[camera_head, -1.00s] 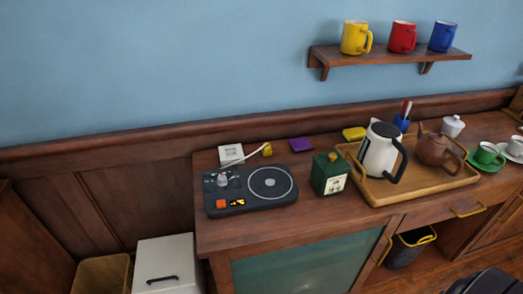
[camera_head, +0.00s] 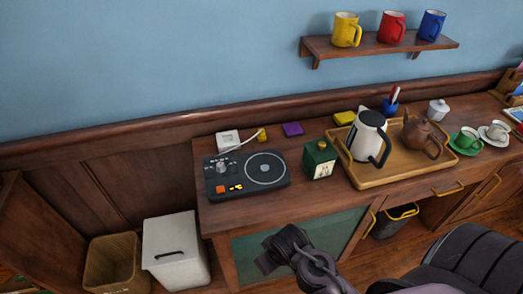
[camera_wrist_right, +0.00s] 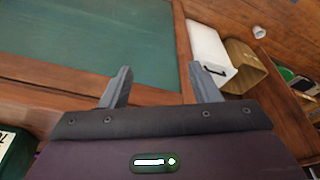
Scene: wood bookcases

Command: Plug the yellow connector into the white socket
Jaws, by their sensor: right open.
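The yellow connector (camera_head: 262,135) lies at the back of the wooden desk, at the end of a white cable (camera_head: 238,145). The white socket (camera_head: 228,138) is a small pale block left of the connector, apart from it. The cable passes close in front of the socket. My right gripper shows in the right wrist view (camera_wrist_right: 160,84), open with nothing between its fingers, in front of the desk's glass panel. Dark arm parts of mine show at the bottom of the head view, well away from the connector. My left gripper is not in view.
A black turntable-like device (camera_head: 247,183) sits before the socket. A green tin (camera_head: 320,159), a purple block (camera_head: 292,129) and a tray (camera_head: 402,172) with kettle (camera_head: 367,138) and teapot (camera_head: 420,136) stand to the right. A white bin (camera_head: 174,250) stands on the floor.

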